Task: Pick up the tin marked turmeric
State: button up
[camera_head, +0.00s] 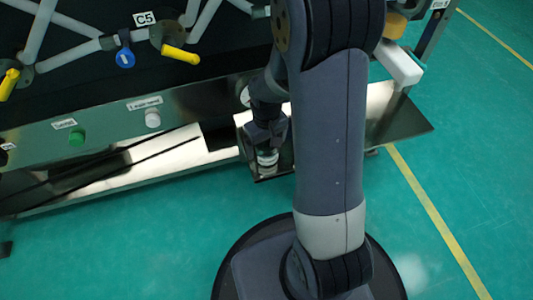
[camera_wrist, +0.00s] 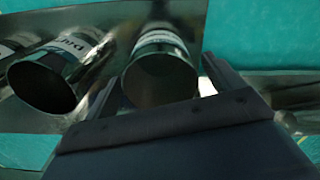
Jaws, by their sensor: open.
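In the wrist view, a shiny metal tin (camera_wrist: 160,48) with a pale label stands between the two fingers of my gripper (camera_wrist: 156,82). The fingers are open, one on each side of it. I cannot read its label, so I cannot tell whether it is the turmeric tin. A second metal tin (camera_wrist: 40,82) with a white lettered label is to its left, outside the left finger; its word is not clear. In the head view, my gripper (camera_head: 266,132) points down at a small tin (camera_head: 268,158) on the metal ledge, and my arm hides part of the area.
The tins stand on a shiny metal ledge (camera_head: 405,118) along the machine. A green button (camera_head: 77,138) and a white button (camera_head: 152,119) are on its panel. Valves with yellow and blue handles (camera_head: 125,58) are above. Green floor (camera_head: 130,255) in front is clear.

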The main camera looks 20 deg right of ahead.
jog(key=shift+f, duration=0.6)
jog(key=shift+c, duration=0.3)
jog(key=shift+r, duration=0.1)
jog(key=c, duration=1)
